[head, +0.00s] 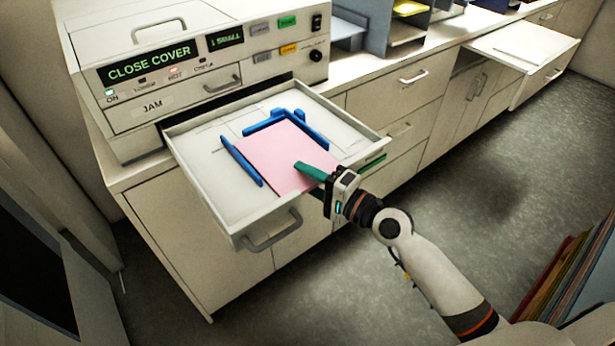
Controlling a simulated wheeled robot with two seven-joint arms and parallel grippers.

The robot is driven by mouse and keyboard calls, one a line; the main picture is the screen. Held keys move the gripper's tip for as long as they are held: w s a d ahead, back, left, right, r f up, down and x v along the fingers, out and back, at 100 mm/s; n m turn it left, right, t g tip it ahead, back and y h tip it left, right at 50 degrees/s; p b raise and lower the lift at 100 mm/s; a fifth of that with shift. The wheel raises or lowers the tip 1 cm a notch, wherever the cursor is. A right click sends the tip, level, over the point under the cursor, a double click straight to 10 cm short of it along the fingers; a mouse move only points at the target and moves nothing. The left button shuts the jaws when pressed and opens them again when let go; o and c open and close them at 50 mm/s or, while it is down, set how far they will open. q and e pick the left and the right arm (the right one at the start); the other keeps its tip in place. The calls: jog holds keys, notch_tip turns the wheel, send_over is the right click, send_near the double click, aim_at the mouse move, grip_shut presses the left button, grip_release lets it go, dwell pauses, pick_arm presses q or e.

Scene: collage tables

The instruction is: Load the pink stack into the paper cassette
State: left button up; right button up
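The pink stack (268,157) lies flat in the pulled-out paper cassette (218,192), between blue guides. One blue guide (242,160) is along its left side, and another blue guide (275,121) is at its back and right. My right gripper (300,166) is over the stack's front right part, its teal fingers pointing left. The fingers show as one shape, so I cannot tell whether they are apart, or whether they touch the paper. My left gripper is not in view.
The machine (190,60) behind the cassette has a lit "CLOSE COVER" display (150,62). The cassette's handle (272,233) faces front. An open drawer (522,50) juts out at the far right. Coloured boards (572,275) stand at lower right. The floor between is clear.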

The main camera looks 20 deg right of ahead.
jog(key=shift+f, duration=0.1)
jog(key=shift+s+d+f, duration=0.1)
jog(key=shift+s+d, duration=0.05)
jog(key=shift+s, duration=0.05)
jog(key=b+v, duration=0.5)
jog(key=v, duration=0.6)
jog(key=shift+s+d, duration=0.2)
